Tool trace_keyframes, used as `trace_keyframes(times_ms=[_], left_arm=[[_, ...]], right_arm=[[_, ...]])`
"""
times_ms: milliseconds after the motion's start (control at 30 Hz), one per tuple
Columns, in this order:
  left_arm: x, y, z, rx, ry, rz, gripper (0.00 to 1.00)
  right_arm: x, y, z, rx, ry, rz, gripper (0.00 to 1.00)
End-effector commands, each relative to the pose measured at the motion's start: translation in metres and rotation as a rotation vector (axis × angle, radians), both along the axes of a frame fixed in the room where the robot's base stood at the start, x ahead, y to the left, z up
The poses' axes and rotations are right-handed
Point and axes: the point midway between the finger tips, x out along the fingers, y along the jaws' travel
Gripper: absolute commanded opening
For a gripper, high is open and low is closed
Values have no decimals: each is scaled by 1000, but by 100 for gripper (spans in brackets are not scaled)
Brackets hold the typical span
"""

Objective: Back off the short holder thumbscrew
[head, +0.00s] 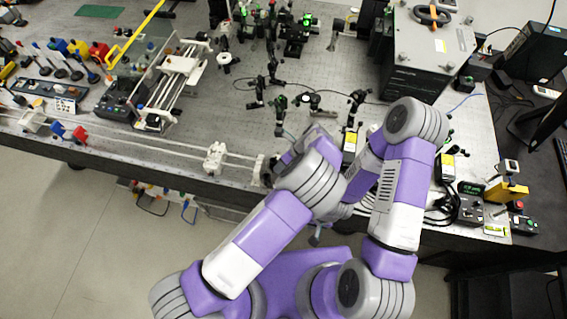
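Several small posts and holders stand on the perforated bench, among them a dark holder (280,108) in the middle and another (356,100) to its right. They are too small for me to tell which is the short holder, and I cannot make out its thumbscrew. My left gripper (298,143) is over the bench's front edge, mostly hidden by my own arm. I cannot see its fingers clearly, or whether it touches anything. My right arm bends down behind my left arm, and its gripper is hidden.
A white rail (130,140) with carriages (215,157) runs along the front edge. A framed stage (175,80) is at left. Control boxes (471,208) sit at right.

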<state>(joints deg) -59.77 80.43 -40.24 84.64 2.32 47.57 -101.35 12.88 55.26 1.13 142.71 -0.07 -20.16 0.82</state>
Motion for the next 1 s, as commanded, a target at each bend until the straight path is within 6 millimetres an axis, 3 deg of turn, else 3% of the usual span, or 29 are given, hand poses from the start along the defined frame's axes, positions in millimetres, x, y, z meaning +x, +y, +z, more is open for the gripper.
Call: trace_keyframes(times_ms=[33,200,700,1000], left_arm=[[0,0,0,0,0,0,26],[0,0,0,0,0,0,0],[-2,1,1,-77,-70,1,0],[-7,6,-1,-235,-222,0,0]], right_arm=[[0,0,0,0,0,0,43],[0,0,0,0,0,0,43],[0,0,-4,0,0,0,43],[0,0,-23,0,0,0,43]])
